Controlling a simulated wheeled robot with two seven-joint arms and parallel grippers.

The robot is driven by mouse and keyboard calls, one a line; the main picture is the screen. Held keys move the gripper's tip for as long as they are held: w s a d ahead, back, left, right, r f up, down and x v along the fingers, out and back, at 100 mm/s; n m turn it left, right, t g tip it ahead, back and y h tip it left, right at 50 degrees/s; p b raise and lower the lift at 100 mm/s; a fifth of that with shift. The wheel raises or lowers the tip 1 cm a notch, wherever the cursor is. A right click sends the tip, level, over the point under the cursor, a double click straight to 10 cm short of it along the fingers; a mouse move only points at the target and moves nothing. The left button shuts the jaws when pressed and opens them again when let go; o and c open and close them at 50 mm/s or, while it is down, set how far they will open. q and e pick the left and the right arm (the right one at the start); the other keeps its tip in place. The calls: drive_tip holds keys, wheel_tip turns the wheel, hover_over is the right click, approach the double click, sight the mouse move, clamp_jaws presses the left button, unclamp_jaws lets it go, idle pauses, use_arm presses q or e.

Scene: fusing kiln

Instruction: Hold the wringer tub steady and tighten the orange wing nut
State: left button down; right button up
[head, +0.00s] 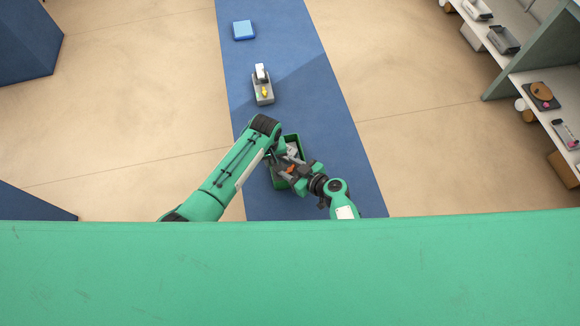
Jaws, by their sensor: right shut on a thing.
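The wringer tub (273,175) is a green box with grey parts in it, on the blue strip just in front of me. The orange wing nut (291,169) is a small orange spot at the tub's grey part. My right gripper (293,171) comes in from the right and is shut on the orange wing nut; its fingers partly cover it. My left arm reaches in from the left and bends down at the tub's left rim. My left gripper (276,152) is small and partly hidden by its arm there, and its fingers cannot be made out.
A grey device (264,99) with a white top and a yellow part stands farther along the blue strip (300,50), with a blue box (243,30) beyond it. Shelves (535,75) with several small items line the right side. The tan floor (130,110) is clear on both sides.

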drive_tip(key=o, duration=1)
drive_tip(key=v, duration=1.2)
